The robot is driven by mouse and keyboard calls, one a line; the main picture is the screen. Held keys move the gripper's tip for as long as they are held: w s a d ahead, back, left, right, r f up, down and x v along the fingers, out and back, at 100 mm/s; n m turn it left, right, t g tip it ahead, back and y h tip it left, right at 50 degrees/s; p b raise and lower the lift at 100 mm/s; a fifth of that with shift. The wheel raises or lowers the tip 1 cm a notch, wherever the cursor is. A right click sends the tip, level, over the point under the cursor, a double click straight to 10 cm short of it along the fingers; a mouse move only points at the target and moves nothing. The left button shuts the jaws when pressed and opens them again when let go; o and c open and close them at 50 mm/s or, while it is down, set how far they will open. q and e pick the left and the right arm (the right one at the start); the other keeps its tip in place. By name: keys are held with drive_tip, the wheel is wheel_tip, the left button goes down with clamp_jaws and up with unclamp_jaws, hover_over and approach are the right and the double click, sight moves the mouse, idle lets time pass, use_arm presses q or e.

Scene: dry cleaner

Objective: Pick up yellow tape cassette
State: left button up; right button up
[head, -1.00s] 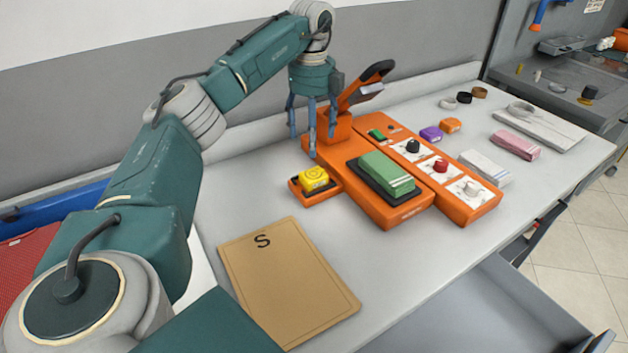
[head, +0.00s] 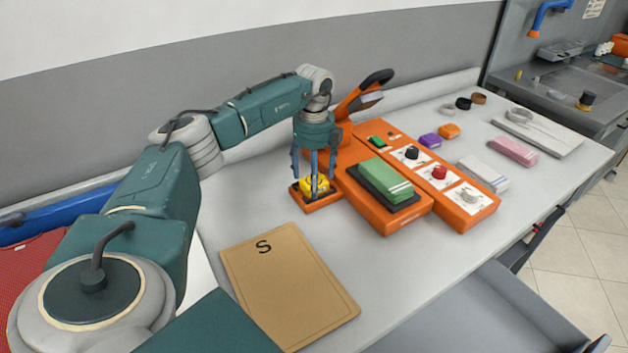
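The yellow tape cassette (head: 316,185) sits in a small orange holder (head: 322,203) at the left side of the orange machine (head: 390,213). My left gripper (head: 313,188) points down over the cassette, with its fingers apart and partly in front of it. I cannot tell whether the fingers touch the cassette. My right gripper is not in view.
A brown board marked S (head: 287,285) lies in front of the holder. A green block (head: 386,178) rests on the machine. Purple (head: 430,140) and orange (head: 449,131) cassettes, folded cloths and several rolls lie to the right. An open drawer (head: 480,315) is below the table.

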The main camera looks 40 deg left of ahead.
use_arm(q)
drive_tip(key=c, duration=1.3)
drive_tip(key=shift+r, duration=0.1)
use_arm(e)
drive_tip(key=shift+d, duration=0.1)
